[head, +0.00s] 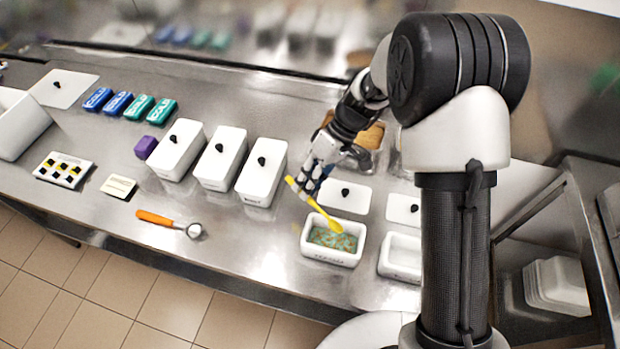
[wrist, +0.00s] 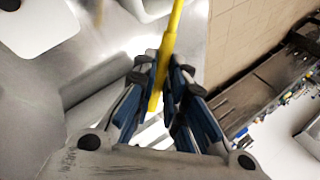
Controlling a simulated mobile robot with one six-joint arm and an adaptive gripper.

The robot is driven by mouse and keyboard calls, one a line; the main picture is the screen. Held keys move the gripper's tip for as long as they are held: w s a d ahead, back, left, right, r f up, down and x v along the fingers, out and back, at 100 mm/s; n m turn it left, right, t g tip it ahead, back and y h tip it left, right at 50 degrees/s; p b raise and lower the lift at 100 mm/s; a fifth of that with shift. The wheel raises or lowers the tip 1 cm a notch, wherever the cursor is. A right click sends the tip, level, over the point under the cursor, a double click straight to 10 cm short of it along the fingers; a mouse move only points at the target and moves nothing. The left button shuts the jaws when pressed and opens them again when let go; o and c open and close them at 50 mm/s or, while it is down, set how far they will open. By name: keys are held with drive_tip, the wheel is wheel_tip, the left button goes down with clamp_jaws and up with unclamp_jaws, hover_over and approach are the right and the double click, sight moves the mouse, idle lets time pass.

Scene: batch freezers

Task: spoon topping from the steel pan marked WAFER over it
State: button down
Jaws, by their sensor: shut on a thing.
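My gripper (head: 303,187) is shut on a yellow spoon (head: 318,207) and holds it tilted, bowl end down. In the wrist view the gripper (wrist: 163,75) has the yellow handle (wrist: 173,32) between its fingers. The spoon's lower end is over an open white tub (head: 308,248) with a green and orange speckled filling (head: 330,239). Whether it touches the filling I cannot tell. Behind my arm, a steel pan (head: 366,160) and brown contents (head: 369,136) are partly hidden. No WAFER marking is readable.
Several lidded white tubs (head: 262,170) stand left of my gripper. An open, pale tub (head: 402,255) is at the right. White lids (head: 345,197) lie behind the open tubs. An orange-handled scoop (head: 160,220) lies near the front edge. Blue and green cold packs (head: 118,103) are at back left.

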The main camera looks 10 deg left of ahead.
drive_tip(key=shift+s+a+r+t+h+b, duration=0.1)
drive_tip(key=shift+s+a+t+h+b, duration=0.15)
drive_tip(key=shift+t+h, duration=0.25)
drive_tip(key=shift+s+a+r+t+h+b, duration=0.15)
drive_tip(key=shift+s+t+h, duration=0.1)
drive_tip(key=shift+t+h, duration=0.2)
drive_tip(key=shift+s+a+r+t+h+p, duration=0.2)
drive_tip(key=shift+r+t+h+p, duration=0.35)
drive_tip(key=shift+r+t+p, duration=0.25)
drive_tip(key=shift+s+a+r+t+h+p, duration=0.1)
drive_tip(key=shift+s+r+t+h+p, duration=0.1)
drive_tip(key=shift+r+t+h+p, duration=0.5)
drive_tip(key=shift+f, duration=0.2)
